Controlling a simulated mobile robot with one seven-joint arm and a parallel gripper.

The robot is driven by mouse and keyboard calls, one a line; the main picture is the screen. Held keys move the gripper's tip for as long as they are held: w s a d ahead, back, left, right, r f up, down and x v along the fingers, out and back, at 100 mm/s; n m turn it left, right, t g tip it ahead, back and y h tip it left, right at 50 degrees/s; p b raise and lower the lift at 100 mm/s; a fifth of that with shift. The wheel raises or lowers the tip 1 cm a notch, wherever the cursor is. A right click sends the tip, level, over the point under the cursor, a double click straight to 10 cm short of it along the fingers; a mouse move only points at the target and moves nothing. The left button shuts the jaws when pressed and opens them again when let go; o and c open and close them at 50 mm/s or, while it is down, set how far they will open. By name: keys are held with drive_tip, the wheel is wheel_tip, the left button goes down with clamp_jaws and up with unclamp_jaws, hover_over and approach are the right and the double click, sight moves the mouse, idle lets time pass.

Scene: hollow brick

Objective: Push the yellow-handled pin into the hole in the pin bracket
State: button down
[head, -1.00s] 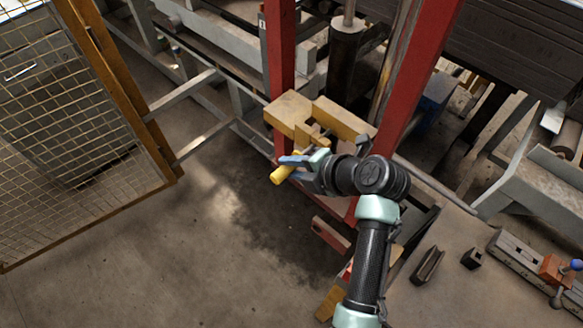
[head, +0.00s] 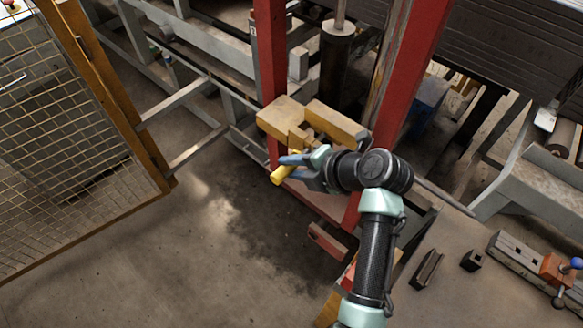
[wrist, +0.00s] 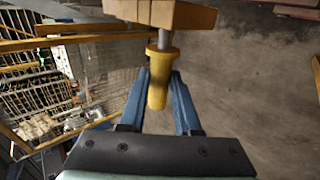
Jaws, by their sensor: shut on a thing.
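The yellow-handled pin (wrist: 157,82) is between the blue fingers of my gripper (wrist: 160,78) in the wrist view; the gripper is shut on its handle. A short length of bare grey shaft shows between the handle and the tan pin bracket (wrist: 160,13) above. The shaft's far end is hidden at the bracket, so I cannot tell how deep it sits or see the hole. In the head view my gripper (head: 296,165) is just in front of the small yellow-brown pin bracket (head: 298,137), with the yellow pin handle (head: 281,175) sticking out to its lower left.
Yellow beams (head: 338,122) and red uprights (head: 402,85) stand close behind and beside my gripper. A mesh fence (head: 75,160) with a brown post is at left. A bench (head: 470,290) with dark metal parts is at lower right. The floor at lower left is clear.

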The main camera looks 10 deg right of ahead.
drive_tip(key=shift+w+d, duration=0.1)
drive_tip(key=shift+d, duration=0.1)
drive_tip(key=c, duration=0.5)
unclamp_jaws()
drive_tip(key=shift+r, duration=0.1)
drive_tip(key=shift+c, duration=0.2)
drive_tip(key=shift+d, duration=0.15)
drive_tip(key=b+v, duration=0.3)
drive_tip(key=v, duration=0.9)
drive_tip(key=shift+s+r+b, duration=0.25)
drive_tip(key=shift+s+b, duration=0.05)
drive_tip(key=shift+s, duration=0.05)
